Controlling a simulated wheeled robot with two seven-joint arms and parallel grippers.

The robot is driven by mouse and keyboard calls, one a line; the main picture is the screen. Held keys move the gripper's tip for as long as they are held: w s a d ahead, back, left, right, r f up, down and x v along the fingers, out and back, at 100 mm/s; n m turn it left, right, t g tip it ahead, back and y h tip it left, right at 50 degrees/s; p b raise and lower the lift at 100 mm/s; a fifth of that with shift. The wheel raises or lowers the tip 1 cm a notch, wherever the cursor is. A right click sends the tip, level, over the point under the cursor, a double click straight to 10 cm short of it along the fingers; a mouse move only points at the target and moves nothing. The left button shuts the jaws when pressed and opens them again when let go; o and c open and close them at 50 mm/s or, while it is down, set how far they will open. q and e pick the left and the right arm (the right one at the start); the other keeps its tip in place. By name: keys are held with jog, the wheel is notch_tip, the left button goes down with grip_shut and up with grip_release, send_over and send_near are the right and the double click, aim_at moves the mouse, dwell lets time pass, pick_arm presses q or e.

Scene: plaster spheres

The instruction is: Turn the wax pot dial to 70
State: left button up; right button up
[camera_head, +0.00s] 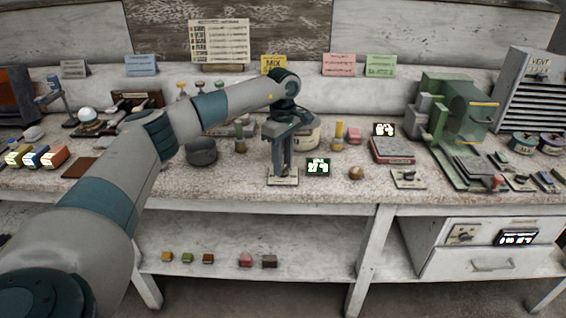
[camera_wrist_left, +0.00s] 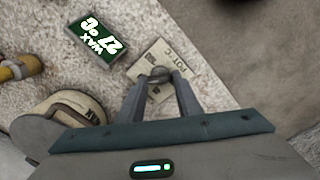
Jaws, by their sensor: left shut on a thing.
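The dial knob (camera_wrist_left: 159,76) sits on a pale plate (camera_wrist_left: 181,62) marked "POT °C" in the left wrist view. The plate (camera_head: 292,182) also shows near the table's front edge in the head view. My left gripper (camera_head: 283,174) points down over it. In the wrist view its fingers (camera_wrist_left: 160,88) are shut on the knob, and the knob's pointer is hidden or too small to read. A small display (camera_wrist_left: 98,42) beside the plate says WAX and seems to show 27 °C. The wax pot (camera_head: 309,137) stands behind my gripper, partly hidden. My right gripper is out of view.
The display (camera_head: 318,167) stands just right of the plate. A brown ball (camera_head: 356,173) and another small dial plate (camera_head: 407,178) lie farther right. A dark round pot (camera_head: 201,152) stands left of my gripper. A green machine (camera_head: 455,115) fills the right side.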

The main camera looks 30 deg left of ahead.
pick_arm(q)
jog(key=shift+r, duration=0.15)
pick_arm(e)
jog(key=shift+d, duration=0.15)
pick_arm(q)
jog(key=o, duration=1)
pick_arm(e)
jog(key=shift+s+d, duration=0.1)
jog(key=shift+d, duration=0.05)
pick_arm(q)
jog(key=shift+o, duration=0.2)
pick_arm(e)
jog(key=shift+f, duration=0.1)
pick_arm(q)
jog(key=shift+r, duration=0.3)
notch_tip(320, 180, up, 17)
jog(key=b, duration=0.1)
jog(key=shift+f+b, duration=0.15)
jog(key=shift+b, duration=0.2)
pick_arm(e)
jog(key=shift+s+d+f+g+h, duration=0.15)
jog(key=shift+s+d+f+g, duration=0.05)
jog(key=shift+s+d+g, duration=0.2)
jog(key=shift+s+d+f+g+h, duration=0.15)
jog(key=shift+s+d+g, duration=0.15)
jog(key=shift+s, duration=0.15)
pick_arm(q)
jog(key=shift+f, duration=0.1)
